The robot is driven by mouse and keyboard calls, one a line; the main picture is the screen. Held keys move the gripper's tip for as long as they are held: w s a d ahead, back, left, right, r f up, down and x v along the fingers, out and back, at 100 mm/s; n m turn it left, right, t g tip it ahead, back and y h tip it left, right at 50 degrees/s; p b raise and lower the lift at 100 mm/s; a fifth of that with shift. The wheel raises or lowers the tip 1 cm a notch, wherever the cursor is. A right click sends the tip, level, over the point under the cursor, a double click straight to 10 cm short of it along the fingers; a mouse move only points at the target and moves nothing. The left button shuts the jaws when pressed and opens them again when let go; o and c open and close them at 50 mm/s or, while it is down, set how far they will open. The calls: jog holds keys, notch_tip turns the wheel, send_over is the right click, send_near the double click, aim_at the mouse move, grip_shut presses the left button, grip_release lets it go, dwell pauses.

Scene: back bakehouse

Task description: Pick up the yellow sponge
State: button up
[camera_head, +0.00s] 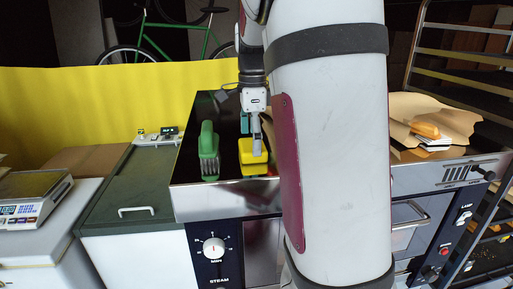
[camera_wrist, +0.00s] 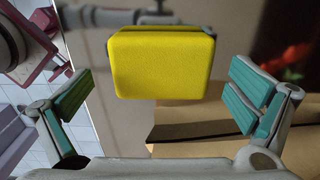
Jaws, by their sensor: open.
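The yellow sponge (camera_head: 253,151) lies on the dark, shiny top of the steel oven (camera_head: 230,196), close to its front edge. My gripper (camera_head: 257,147) points down at the sponge, and one finger hides part of it. In the wrist view the sponge (camera_wrist: 162,64) appears between the two teal-padded fingers of my open gripper (camera_wrist: 160,82), with a gap on each side. I cannot tell how far the fingertips reach down beside it.
A green brush (camera_head: 208,150) stands on the oven top just left of the sponge. Brown paper with a bread-like item (camera_head: 426,130) lies to the right. A green-topped cabinet (camera_head: 130,185) and a scale (camera_head: 33,196) are at left. A rack (camera_head: 465,53) stands at right.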

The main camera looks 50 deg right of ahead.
jog(key=shift+w+f, duration=0.1)
jog(key=shift+f, duration=0.55)
jog(key=c, duration=0.8)
jog(key=shift+w+r, duration=0.1)
jog(key=shift+r, duration=0.65)
notch_tip(320, 180, up, 2)
jog(key=shift+r+b, duration=0.1)
jog(key=shift+b, duration=0.55)
jog(key=s+a+r+b, duration=0.1)
jog(key=s+a, duration=0.1)
jog(key=s, duration=1.4)
jog(key=shift+a+r+b, duration=0.15)
jog(key=shift+b, duration=0.15)
jog(key=shift+c, duration=1.3)
